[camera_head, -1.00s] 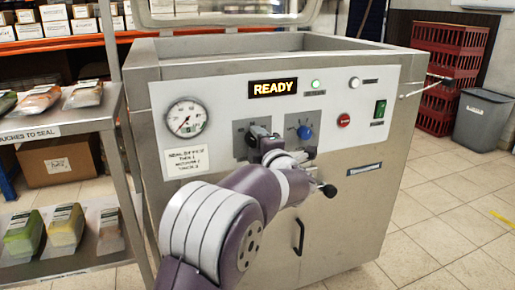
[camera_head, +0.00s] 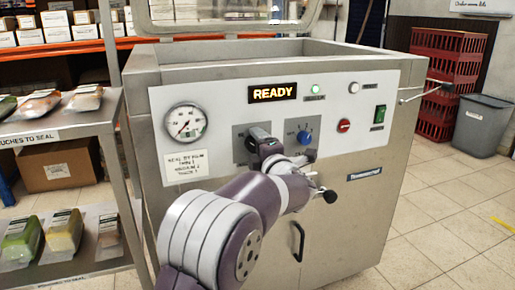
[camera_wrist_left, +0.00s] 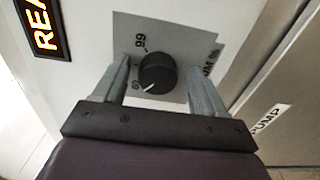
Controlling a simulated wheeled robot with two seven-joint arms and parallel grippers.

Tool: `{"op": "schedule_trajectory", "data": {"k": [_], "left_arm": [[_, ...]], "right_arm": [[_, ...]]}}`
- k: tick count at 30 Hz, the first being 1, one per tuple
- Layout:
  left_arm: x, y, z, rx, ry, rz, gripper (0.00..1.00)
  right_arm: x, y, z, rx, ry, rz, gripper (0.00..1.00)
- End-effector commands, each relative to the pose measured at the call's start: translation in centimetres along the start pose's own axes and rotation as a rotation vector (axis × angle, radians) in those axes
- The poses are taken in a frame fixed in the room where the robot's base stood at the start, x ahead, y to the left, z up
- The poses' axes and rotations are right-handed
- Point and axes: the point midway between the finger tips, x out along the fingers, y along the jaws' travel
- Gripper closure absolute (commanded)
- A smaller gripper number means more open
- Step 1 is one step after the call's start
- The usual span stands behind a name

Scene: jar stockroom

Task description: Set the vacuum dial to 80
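The vacuum dial (camera_wrist_left: 158,73) is a black round knob on a grey plate in the left wrist view. Its white mark points down-left, near a label that looks like 60; a 99 label sits above it. My left gripper (camera_wrist_left: 162,82) is open, with one finger on each side of the knob and a visible gap on both sides. In the head view my left gripper (camera_head: 260,140) is in front of the left grey plate (camera_head: 239,150) and hides most of the dial. My right gripper is not in view.
The machine's panel also has a blue knob (camera_head: 304,137), a red button (camera_head: 344,126), a green switch (camera_head: 379,114), a READY display (camera_head: 273,94) and a round gauge (camera_head: 186,122). A shelf with pouches (camera_head: 60,132) stands at the left. Red crates (camera_head: 452,75) stand back right.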

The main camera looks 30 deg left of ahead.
Motion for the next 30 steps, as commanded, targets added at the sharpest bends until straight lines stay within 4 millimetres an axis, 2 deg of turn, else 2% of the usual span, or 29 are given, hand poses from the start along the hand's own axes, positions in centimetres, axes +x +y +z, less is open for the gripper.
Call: {"op": "schedule_trajectory", "data": {"k": [5,8,15,18,22,30], "left_arm": [[-0.7,0.3,0.0,-0.001,-0.001,0.002,0.29],[-2.7,0.6,0.1,0.000,-0.003,0.002,0.29],[-9.3,0.5,0.1,0.000,-0.005,0.001,0.29],[-11.2,0.3,0.1,0.001,-0.004,0.000,0.29],[-12.5,0.1,0.0,0.000,-0.002,0.001,0.29],[-12.7,0.0,0.0,0.000,0.000,0.000,0.29]], "right_arm": [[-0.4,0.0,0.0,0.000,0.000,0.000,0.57],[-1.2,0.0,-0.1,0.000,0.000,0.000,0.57],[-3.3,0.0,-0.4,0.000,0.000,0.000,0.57],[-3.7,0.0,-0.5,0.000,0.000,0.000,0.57],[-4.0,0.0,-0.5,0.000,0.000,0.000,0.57],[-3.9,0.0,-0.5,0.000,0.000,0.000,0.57]]}}
